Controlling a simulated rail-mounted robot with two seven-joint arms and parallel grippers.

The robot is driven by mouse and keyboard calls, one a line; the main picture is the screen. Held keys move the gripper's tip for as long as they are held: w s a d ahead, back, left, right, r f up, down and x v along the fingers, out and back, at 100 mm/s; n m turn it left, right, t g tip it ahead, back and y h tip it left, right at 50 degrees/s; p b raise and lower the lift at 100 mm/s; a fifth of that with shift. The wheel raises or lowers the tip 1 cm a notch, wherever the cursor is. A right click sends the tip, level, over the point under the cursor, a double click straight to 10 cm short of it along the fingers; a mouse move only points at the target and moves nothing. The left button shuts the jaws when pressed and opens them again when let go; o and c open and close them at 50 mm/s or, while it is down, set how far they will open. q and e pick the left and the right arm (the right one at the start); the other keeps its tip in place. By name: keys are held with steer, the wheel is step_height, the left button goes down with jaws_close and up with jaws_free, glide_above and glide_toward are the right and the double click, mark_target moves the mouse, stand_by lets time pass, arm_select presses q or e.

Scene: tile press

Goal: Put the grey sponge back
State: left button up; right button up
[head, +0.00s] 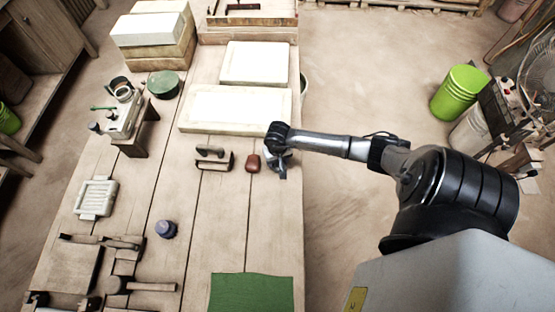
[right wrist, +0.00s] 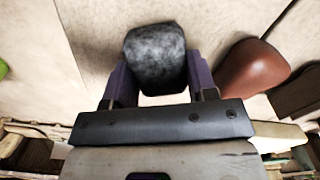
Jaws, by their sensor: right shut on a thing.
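My right gripper (head: 279,165) is near the right edge of the wooden table, just right of a reddish-brown rounded object. In the right wrist view its two fingers (right wrist: 158,72) are closed on the sides of the grey sponge (right wrist: 155,52), a mottled dark grey block. In the head view the sponge is mostly hidden by the gripper and wrist, and I cannot tell its exact height above the table. My left gripper is not in view.
The reddish-brown object (head: 253,162) is close beside the gripper and also shows in the right wrist view (right wrist: 250,68). A dark rack (head: 214,161) stands left of it. Pale slabs (head: 235,109) lie behind. A green cloth (head: 251,292) lies at the front; bare planks lie between.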

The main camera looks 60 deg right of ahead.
steer(key=shift+d, duration=0.15)
steer(key=shift+f, duration=0.1)
steer(key=o, duration=0.9)
